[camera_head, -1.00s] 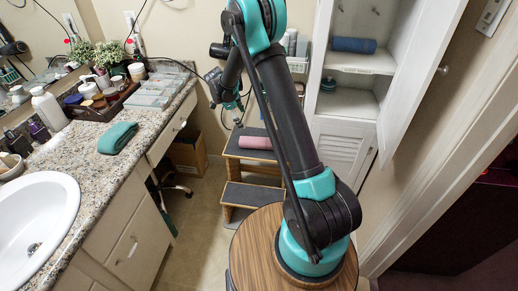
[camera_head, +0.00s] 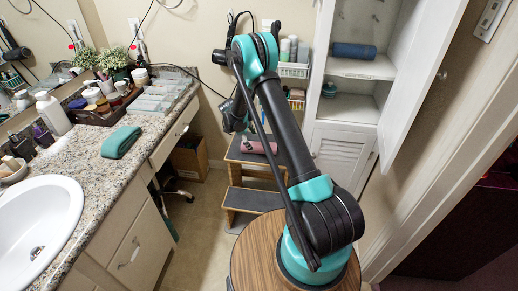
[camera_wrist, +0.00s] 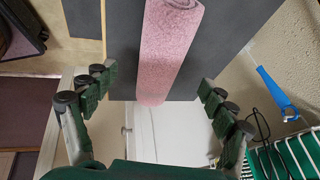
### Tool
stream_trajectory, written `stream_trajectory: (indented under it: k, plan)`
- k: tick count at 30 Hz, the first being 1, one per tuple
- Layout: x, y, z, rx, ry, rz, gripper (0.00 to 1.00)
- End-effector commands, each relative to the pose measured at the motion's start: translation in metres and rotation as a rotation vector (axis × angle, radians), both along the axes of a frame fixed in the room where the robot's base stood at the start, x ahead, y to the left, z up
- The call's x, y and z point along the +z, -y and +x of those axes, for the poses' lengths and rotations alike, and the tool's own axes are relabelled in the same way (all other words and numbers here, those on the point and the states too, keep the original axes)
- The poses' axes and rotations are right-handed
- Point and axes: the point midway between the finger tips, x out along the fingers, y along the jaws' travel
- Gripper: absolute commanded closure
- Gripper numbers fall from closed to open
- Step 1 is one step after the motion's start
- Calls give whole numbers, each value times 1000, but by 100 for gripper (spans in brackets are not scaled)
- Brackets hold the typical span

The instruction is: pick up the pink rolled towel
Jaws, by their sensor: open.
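The pink rolled towel (camera_head: 258,147) lies on the top tread of a grey-topped step stool (camera_head: 236,150) by the back wall. In the wrist view the towel (camera_wrist: 168,50) runs from the top edge down to the middle, its near end in line with the gap between the fingers. My gripper (camera_wrist: 152,112) is open and empty, with one finger on each side. The towel lies just beyond the fingertips, and neither finger appears to touch it. In the head view my gripper (camera_head: 244,136) is small and partly hidden behind my arm, close to the towel.
A white cabinet with an open door (camera_head: 415,80) stands right of the stool, holding a blue roll (camera_head: 354,50). A counter with a sink (camera_head: 35,225) and a folded teal towel (camera_head: 120,142) runs along the left. A wire basket (camera_wrist: 285,160) shows in the wrist view.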

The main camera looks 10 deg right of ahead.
Motion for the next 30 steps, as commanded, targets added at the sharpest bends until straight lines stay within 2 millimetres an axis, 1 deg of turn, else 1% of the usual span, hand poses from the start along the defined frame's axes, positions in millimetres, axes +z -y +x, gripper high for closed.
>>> stream_trajectory:
  k: [5, 15, 22, 23, 30]
  plan:
    - [-7, 4, 1, -1, 0, 0, 16]
    - [-46, 22, 8, 0, -1, 0, 16]
    - [-48, 23, 8, 0, 0, 0, 16]
    - [-48, 23, 8, 0, 0, 0, 17]
    - [-48, 23, 8, 0, 0, 0, 47]
